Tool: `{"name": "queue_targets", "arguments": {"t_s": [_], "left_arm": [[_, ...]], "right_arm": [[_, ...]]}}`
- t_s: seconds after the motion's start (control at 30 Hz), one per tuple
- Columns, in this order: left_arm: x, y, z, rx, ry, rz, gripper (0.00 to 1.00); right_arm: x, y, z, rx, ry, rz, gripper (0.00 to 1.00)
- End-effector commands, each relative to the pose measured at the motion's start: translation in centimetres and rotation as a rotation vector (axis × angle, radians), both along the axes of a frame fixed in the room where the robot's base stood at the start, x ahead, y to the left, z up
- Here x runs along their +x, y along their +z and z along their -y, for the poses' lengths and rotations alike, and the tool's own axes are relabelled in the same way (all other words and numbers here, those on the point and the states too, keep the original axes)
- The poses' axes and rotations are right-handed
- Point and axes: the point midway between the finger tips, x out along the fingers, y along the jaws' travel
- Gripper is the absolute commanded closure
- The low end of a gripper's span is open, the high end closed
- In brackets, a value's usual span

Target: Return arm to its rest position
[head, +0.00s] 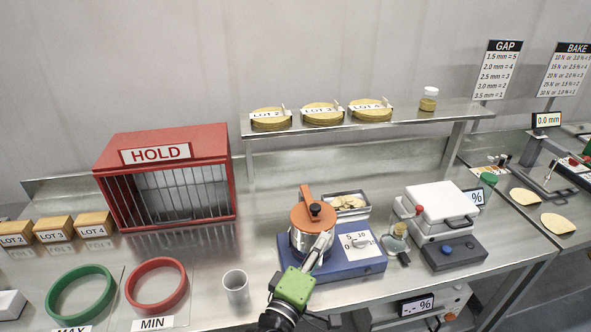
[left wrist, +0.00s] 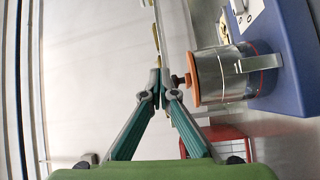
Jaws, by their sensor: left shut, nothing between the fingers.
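My left gripper (head: 325,238) has a green body and reaches up from the bottom middle of the head view. Its fingers are shut and empty, and they overlap the front of a metal pot with an orange lid (head: 302,217). In the left wrist view the fingertips (left wrist: 160,78) meet beside the lid's dark knob, and the pot (left wrist: 228,78) shows to the right. I cannot tell whether the fingers touch the pot. The pot stands on a blue unit with a dial (head: 345,264). My right gripper is not in view.
A red HOLD cage (head: 203,148) stands at the left. A white-lidded press (head: 443,201) and a flask (head: 397,240) stand to the right. A shelf (head: 420,114) runs behind.

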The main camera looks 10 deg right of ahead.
Motion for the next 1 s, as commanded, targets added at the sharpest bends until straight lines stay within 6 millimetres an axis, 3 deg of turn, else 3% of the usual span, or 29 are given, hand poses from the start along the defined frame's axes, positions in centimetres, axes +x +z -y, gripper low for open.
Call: {"name": "queue_targets", "arguments": {"t_s": [0.17,0.27,0.47,0.6,0.8,1.0], "left_arm": [[-0.9,-1.4,-0.9,0.085,-0.014,-0.011,1.00],[-2.7,-3.9,-2.7,0.244,-0.043,-0.034,1.00],[-8.7,-10.6,-9.6,0.696,-0.146,-0.125,1.00],[-13.9,-14.3,-16.0,0.997,-0.238,-0.222,1.00],[-20.3,-16.6,-23.3,1.276,-0.354,-0.356,1.00],[-25.3,-16.9,-28.6,1.448,-0.447,-0.469,1.00]], "right_arm": [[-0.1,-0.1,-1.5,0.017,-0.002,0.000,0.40],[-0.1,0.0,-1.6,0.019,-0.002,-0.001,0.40],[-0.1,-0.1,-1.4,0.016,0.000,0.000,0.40],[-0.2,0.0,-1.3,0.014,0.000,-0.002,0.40],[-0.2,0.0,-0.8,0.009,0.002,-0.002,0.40],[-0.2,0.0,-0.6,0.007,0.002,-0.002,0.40]]}}
